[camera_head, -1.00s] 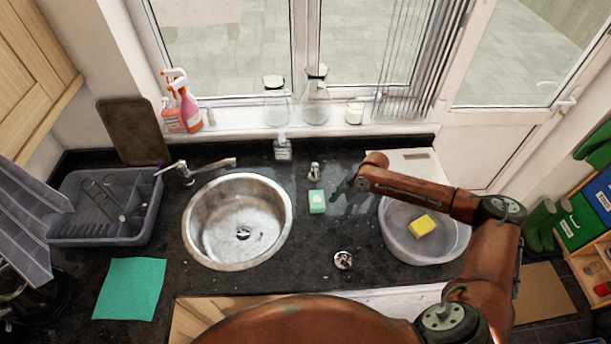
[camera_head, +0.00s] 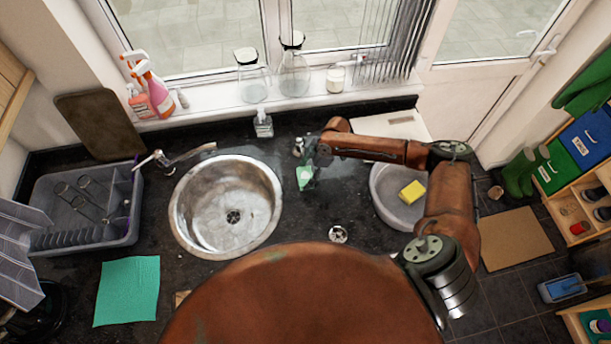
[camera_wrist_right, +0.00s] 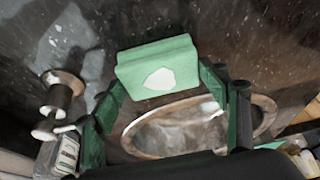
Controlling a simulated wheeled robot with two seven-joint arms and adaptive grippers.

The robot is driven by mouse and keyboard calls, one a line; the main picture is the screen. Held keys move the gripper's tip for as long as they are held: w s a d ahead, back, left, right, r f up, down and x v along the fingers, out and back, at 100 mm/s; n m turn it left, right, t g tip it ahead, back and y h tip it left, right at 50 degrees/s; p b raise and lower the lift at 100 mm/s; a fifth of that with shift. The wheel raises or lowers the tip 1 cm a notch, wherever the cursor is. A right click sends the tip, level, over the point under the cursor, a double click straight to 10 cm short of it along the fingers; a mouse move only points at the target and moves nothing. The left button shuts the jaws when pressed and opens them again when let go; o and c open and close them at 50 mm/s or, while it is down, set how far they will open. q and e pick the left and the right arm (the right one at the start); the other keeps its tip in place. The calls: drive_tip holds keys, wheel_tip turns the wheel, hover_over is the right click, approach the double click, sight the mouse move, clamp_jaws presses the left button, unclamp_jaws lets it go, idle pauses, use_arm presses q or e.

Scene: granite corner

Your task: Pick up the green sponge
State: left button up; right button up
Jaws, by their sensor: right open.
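The green sponge (camera_head: 304,177), with a pale patch on its face, sits on the dark worktop right of the round steel sink (camera_head: 226,207). My right gripper (camera_head: 312,158) is at the sponge's upper right side and partly covers it. In the right wrist view, the sponge (camera_wrist_right: 158,68) lies between and slightly beyond the spread fingertips of my right gripper (camera_wrist_right: 163,76). The gripper is open, with a finger on either side; I cannot tell whether they touch it. My left gripper is out of view.
A small tap (camera_head: 298,148) stands just left of the gripper, and a soap bottle (camera_head: 263,124) behind it. A grey basin (camera_head: 384,200) holds a yellow sponge (camera_head: 412,191). A drain fitting (camera_head: 338,234) is in front. A teal cloth (camera_head: 127,290) lies at left.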

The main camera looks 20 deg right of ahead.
drive_tip(key=shift+a+f, duration=0.15)
drive_tip(key=shift+f, duration=0.5)
drive_tip(key=shift+c, duration=0.4)
drive_tip(key=c, duration=0.6)
drive_tip(key=shift+r, duration=0.15)
drive_tip(key=shift+r+b, duration=0.35)
drive_tip(key=shift+r, duration=0.25)
drive_tip(key=s+r+b, duration=0.1)
drive_tip(key=s+r, duration=0.3)
drive_tip(key=s+a+r+b, duration=0.1)
drive_tip(key=s+r, duration=0.2)
drive_tip(key=s, duration=0.2)
drive_tip(key=s+r, duration=0.4)
drive_tip(key=s, duration=0.1)
drive_tip(key=shift+a+r+b, duration=0.25)
drive_tip(key=shift+r+b, duration=0.05)
drive_tip(key=shift+b, duration=0.1)
